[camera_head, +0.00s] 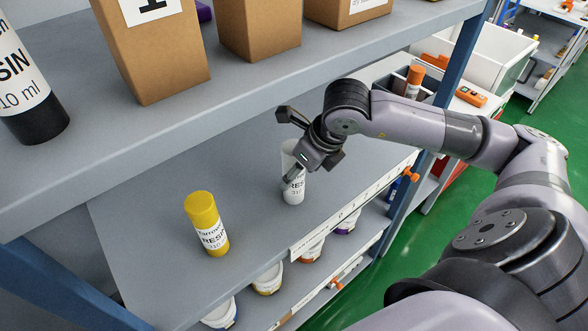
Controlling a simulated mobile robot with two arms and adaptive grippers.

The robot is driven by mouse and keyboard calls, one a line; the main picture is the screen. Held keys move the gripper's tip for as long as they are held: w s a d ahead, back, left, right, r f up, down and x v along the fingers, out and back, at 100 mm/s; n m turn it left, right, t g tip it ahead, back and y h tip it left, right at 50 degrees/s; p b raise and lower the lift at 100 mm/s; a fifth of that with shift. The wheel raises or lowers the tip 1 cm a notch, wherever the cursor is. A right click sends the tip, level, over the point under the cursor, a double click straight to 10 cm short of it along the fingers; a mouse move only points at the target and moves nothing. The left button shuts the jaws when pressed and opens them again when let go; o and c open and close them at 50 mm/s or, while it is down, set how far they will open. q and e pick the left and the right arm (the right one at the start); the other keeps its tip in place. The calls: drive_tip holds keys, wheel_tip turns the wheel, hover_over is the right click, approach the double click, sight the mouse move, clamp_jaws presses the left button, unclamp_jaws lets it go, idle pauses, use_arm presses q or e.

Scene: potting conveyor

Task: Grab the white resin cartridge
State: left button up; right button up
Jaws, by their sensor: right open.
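The white resin cartridge (293,193) stands upright on the grey middle shelf (150,215), its label partly visible. My right gripper (293,165) is at the cartridge, reaching in from the right, with its body in front of the cartridge's upper part. Its jaws are open; one finger shows in front of the cartridge, and I cannot tell whether it touches. The far side of the grip is hidden. My left gripper is not in view.
A yellow resin cartridge (207,224) stands to the left on the same shelf. The upper shelf (130,130) overhangs behind, holding cardboard boxes (155,55) and a black-based cartridge (28,95). A blue post (462,60) rises at the right. Tubs (268,280) sit below.

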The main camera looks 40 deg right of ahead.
drive_tip(key=w, duration=0.1)
drive_tip(key=w+a+p, duration=0.1)
drive_tip(key=w, duration=0.1)
drive_tip(key=shift+f, duration=0.2)
drive_tip(key=shift+w+d+f+p, duration=0.1)
drive_tip(key=shift+f+p, duration=0.2)
drive_tip(key=shift+f, duration=0.05)
drive_tip(key=c, duration=1.5)
clamp_jaws()
drive_tip(key=shift+r, duration=0.1)
